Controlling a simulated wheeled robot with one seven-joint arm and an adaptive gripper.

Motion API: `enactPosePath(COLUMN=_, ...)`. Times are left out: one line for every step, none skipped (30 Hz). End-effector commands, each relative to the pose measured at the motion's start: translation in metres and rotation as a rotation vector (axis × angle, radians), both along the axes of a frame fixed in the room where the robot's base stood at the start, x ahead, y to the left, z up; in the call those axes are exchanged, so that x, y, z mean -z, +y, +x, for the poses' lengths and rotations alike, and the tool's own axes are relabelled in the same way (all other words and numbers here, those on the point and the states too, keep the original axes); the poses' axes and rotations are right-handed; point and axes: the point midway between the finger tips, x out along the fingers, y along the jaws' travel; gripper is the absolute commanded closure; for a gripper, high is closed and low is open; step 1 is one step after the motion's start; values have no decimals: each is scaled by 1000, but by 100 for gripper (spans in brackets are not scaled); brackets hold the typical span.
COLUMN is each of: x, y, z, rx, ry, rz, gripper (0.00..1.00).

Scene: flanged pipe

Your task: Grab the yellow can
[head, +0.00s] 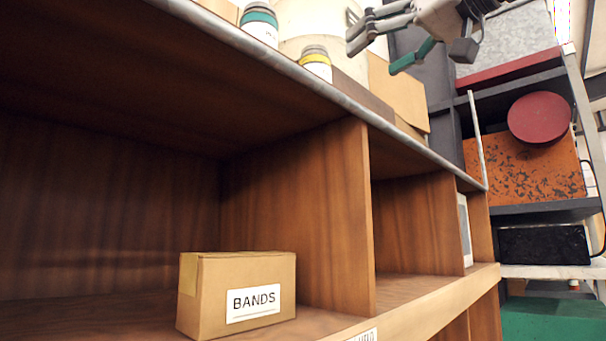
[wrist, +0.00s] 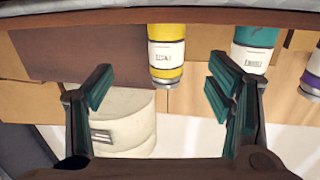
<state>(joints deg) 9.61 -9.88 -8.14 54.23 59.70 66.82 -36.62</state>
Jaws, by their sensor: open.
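The yellow can (head: 316,65) stands on the top of the wooden shelf, near its front edge, with a grey cap and a yellow band over a white label. In the wrist view, which looks upside down, the yellow can (wrist: 166,58) appears between the two fingers, somewhat left of the teal can. My gripper (head: 378,48) is above the shelf top, to the right of the yellow can and apart from it. The fingers (wrist: 162,88) are spread wide and nothing is held between them. The can's base is hidden by the shelf edge in the head view.
A teal can (head: 260,24) stands left of the yellow one. A purple-banded can (wrist: 312,75) shows at the wrist view's right edge. A cream container (wrist: 125,125) and cardboard boxes (head: 398,90) sit behind. A BANDS box (head: 236,295) lies in the compartment below.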

Motion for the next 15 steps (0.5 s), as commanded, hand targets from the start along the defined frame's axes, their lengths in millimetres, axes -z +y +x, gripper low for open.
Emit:
enactPosePath(x=-7, y=1, z=-1, rx=-7, ry=-17, rz=-4, gripper=26)
enactPosePath(x=-9, y=3, z=-1, rx=-11, ry=-24, rz=-5, gripper=26)
enactPosePath(x=-11, y=5, z=0, rx=-14, ry=-30, rz=-6, gripper=26)
enactPosePath(x=-12, y=7, z=1, rx=-16, ry=-33, rz=-7, gripper=26)
enactPosePath(x=-13, y=9, z=4, rx=-17, ry=-35, rz=-7, gripper=26)
enactPosePath(x=-13, y=12, z=8, rx=-18, ry=-35, rz=-7, gripper=26)
enactPosePath(x=-13, y=16, z=13, rx=-18, ry=-34, rz=-7, gripper=26)
enactPosePath(x=-13, y=19, z=17, rx=-18, ry=-33, rz=-7, gripper=26)
enactPosePath(x=-13, y=24, z=24, rx=-19, ry=-33, rz=-7, gripper=26)
enactPosePath(x=-13, y=27, z=28, rx=-18, ry=-32, rz=-7, gripper=26)
enactPosePath(x=-13, y=30, z=33, rx=-18, ry=-32, rz=-7, gripper=26)
enactPosePath(x=-13, y=35, z=39, rx=-19, ry=-33, rz=-7, gripper=26)
enactPosePath(x=-13, y=38, z=42, rx=-18, ry=-34, rz=-7, gripper=26)
enactPosePath(x=-14, y=41, z=46, rx=-19, ry=-35, rz=-7, gripper=26)
enactPosePath(x=-14, y=44, z=51, rx=-18, ry=-33, rz=-7, gripper=26)
